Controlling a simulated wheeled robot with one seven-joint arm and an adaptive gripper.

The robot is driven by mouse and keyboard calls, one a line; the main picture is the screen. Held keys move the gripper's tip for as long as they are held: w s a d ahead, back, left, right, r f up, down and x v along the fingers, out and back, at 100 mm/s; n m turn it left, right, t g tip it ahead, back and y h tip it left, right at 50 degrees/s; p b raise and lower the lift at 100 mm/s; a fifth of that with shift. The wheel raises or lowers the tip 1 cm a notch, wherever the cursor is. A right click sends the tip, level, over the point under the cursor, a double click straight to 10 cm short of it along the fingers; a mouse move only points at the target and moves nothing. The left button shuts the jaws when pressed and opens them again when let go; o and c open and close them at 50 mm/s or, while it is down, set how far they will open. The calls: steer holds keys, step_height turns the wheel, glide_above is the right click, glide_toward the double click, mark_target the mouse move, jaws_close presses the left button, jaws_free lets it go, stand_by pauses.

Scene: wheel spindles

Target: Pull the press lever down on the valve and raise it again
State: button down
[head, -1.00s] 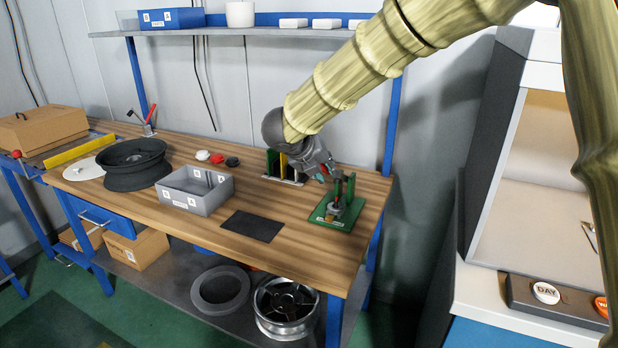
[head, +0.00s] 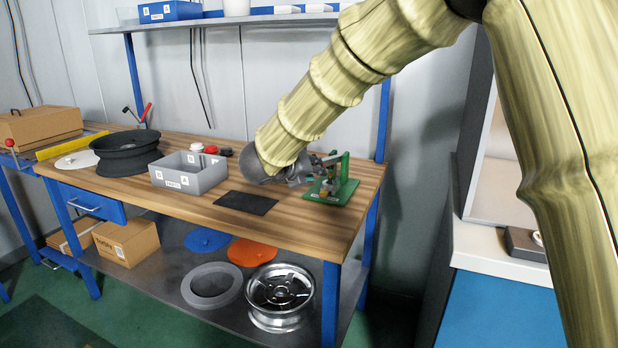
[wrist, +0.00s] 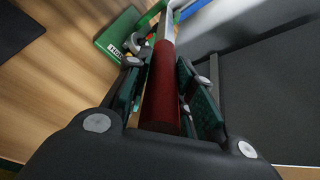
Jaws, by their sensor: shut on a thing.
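The press (head: 333,183) stands on a green base (head: 344,192) near the right end of the wooden workbench. My gripper (head: 318,166) reaches it from the left, level with its upper part. In the wrist view the lever's red handle (wrist: 161,92) lies between the two finger pads of my gripper (wrist: 166,78), which are shut on it. The handle continues into a bare metal rod (wrist: 168,22) toward the top of the picture. A corner of the green base (wrist: 118,36) shows beyond the left finger. In the head view my gripper hides the handle, and the valve cannot be made out clearly.
A dark mat (head: 246,202) lies left of the press. A grey bin (head: 188,181) and a black wheel rim (head: 127,160) stand farther left. A shelf (head: 240,20) runs above the bench. Bare wood (head: 300,222) shows in front of the press.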

steer(key=f+b, duration=0.2)
steer(key=b, duration=0.1)
steer(key=f+t+h+b, duration=0.1)
steer(key=f+b, duration=0.1)
steer(key=b, duration=0.1)
steer(key=f+t+b, duration=0.1)
steer(key=f+b, duration=0.1)
steer(key=b, duration=0.1)
steer(key=shift+s+a+f+h, duration=0.1)
steer(key=shift+s+f+h, duration=0.05)
steer(key=shift+s+h, duration=0.15)
steer(key=c, duration=1.3)
jaws_free()
steer(key=shift+o, duration=0.2)
steer(key=v, duration=1.2)
steer(key=shift+f, duration=0.15)
steer(key=shift+f, duration=0.1)
